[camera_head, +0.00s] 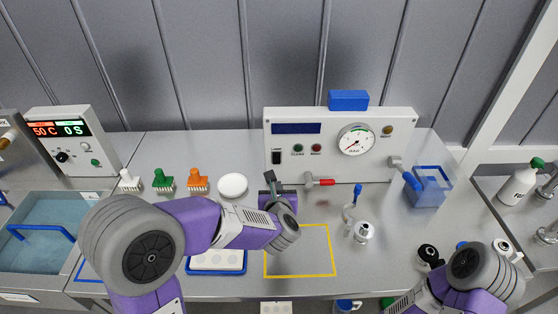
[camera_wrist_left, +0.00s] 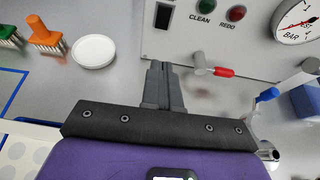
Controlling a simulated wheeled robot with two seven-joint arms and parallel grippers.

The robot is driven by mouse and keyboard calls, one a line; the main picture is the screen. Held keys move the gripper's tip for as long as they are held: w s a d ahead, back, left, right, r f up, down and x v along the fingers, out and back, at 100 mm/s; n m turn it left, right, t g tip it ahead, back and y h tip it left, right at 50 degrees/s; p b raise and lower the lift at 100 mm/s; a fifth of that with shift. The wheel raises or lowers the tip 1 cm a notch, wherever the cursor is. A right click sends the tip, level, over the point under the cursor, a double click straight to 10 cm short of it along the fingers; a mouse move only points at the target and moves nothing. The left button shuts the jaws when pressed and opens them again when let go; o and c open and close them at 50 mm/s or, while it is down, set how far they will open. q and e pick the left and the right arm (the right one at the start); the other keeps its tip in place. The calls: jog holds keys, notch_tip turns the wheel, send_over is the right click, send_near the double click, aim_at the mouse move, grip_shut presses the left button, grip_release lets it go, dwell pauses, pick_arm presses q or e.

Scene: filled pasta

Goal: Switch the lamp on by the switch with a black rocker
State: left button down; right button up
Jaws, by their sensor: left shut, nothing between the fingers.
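The switch with the black rocker (camera_head: 276,157) is at the lower left of the white panel's face (camera_head: 345,175); the rocker also shows at the top of the left wrist view (camera_wrist_left: 163,16). I cannot tell which way it is tipped. My left gripper (camera_head: 270,178) is shut and empty, just below and in front of the switch. In the left wrist view its fingertips (camera_wrist_left: 158,66) point toward the panel, with a visible gap to the rocker. A green light or button (camera_head: 298,147) marked CLEAN and a red one (camera_head: 316,148) marked REDO are right of the switch. My right gripper is out of view.
A red-handled tap (camera_head: 326,182) sticks out of the panel close to the right of my left gripper. A round gauge (camera_head: 356,140) is further right. A yellow outlined square (camera_head: 300,275) marks the counter.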

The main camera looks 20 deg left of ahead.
pick_arm(q)
send_near(276, 163)
jog(key=x, duration=0.6)
jog(key=shift+w+f, duration=0.2)
jog(key=shift+w, duration=0.05)
dwell(0.3)
jog(key=shift+w+f+b, duration=0.1)
jog(key=shift+f+b, duration=0.2)
jog(key=shift+b, duration=0.85)
jog(key=shift+r, duration=0.25)
jog(key=shift+r+p, duration=0.1)
jog(key=shift+p, duration=0.2)
